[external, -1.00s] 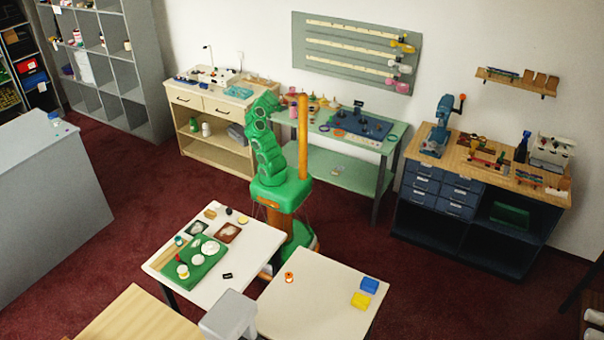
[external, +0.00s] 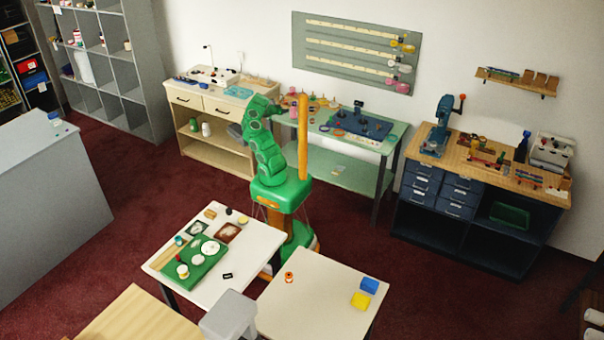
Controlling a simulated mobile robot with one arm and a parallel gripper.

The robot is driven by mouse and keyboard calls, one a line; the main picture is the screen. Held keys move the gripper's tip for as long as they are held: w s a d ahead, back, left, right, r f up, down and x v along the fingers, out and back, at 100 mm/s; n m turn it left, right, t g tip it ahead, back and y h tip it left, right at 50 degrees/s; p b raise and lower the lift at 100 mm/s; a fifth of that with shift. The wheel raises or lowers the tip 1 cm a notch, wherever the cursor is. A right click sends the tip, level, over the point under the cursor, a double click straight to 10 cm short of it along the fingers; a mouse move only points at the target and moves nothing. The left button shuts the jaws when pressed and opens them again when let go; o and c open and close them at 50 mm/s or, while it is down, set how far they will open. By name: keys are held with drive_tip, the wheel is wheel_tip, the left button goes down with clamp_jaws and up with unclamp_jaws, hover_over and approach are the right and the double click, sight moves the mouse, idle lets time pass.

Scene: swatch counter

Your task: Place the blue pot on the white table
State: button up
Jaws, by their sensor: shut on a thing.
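I cannot pick out a blue pot for certain. Two white-topped tables stand in front of my base: the left white table (external: 246,257) and the right white table (external: 310,312). A small teal piece (external: 180,241) is on the left one, by the green mat (external: 213,259). My green arm is raised beside the orange column, near the mint-green table at the back. My gripper and anything in it are hidden behind the arm.
The mint-green table (external: 385,149) holds several small pots and a dark blue mat (external: 352,122). A blue block (external: 369,286) and a yellow block (external: 361,300) sit at the right table's right side. An orange spool (external: 289,277) stands near its back left. Its middle is clear.

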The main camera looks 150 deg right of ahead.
sight(284, 117)
drive_tip(key=shift+s+f, duration=0.15)
drive_tip(key=shift+f, duration=0.05)
drive_tip(key=shift+s+d+f, duration=0.15)
drive_tip(key=shift+s+f, duration=0.05)
drive_tip(key=shift+f, duration=1.6)
drive_tip(key=shift+d+f, duration=0.1)
drive_tip(key=o, duration=0.9)
drive_tip(key=shift+w+r, duration=0.25)
drive_tip(key=shift+w, duration=0.1)
drive_tip(key=shift+v, duration=5.6)
